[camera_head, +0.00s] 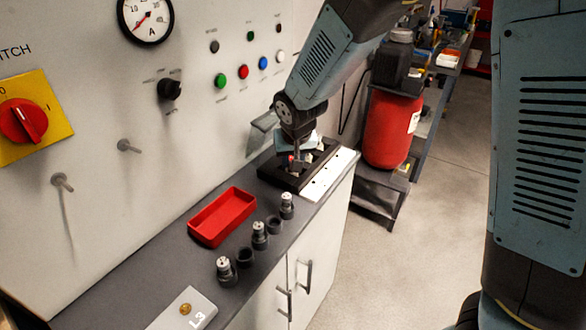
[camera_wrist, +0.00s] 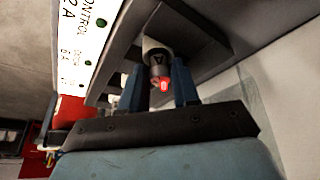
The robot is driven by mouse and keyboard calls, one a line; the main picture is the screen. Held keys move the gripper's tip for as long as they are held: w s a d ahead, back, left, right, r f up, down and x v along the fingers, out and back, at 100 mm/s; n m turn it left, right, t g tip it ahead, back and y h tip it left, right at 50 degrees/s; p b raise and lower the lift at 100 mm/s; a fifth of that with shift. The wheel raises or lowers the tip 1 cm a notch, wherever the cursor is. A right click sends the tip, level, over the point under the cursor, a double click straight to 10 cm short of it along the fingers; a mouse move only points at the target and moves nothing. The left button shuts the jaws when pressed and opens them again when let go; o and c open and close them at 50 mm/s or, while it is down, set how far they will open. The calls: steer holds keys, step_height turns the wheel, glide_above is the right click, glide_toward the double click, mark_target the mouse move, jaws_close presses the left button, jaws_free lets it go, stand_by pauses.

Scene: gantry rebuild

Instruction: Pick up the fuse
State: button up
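The fuse (camera_wrist: 159,62) is a short grey and white cylinder with a dark letter on its side and a glowing red end. It sits in a slot of the black holder (camera_wrist: 186,22), on the far part of the bench in the head view (camera_head: 277,177). My gripper (camera_wrist: 160,84) has one finger on each side of the fuse in the wrist view. The fingers are very close to it, but I cannot tell whether they touch it. In the head view my gripper (camera_head: 298,163) reaches down over the holder, and a small red spot shows between its parts.
A white labelled strip (camera_head: 329,176) runs along the holder. A red tray (camera_head: 222,217) lies on the bench, with several grey fuse sockets (camera_head: 245,257) in front of it. The panel wall (camera_head: 110,105) carries a red switch (camera_head: 23,121), buttons and pegs. A red tank (camera_head: 390,128) stands beyond.

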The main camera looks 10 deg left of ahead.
jaws_close()
steer(key=shift+r, duration=0.1)
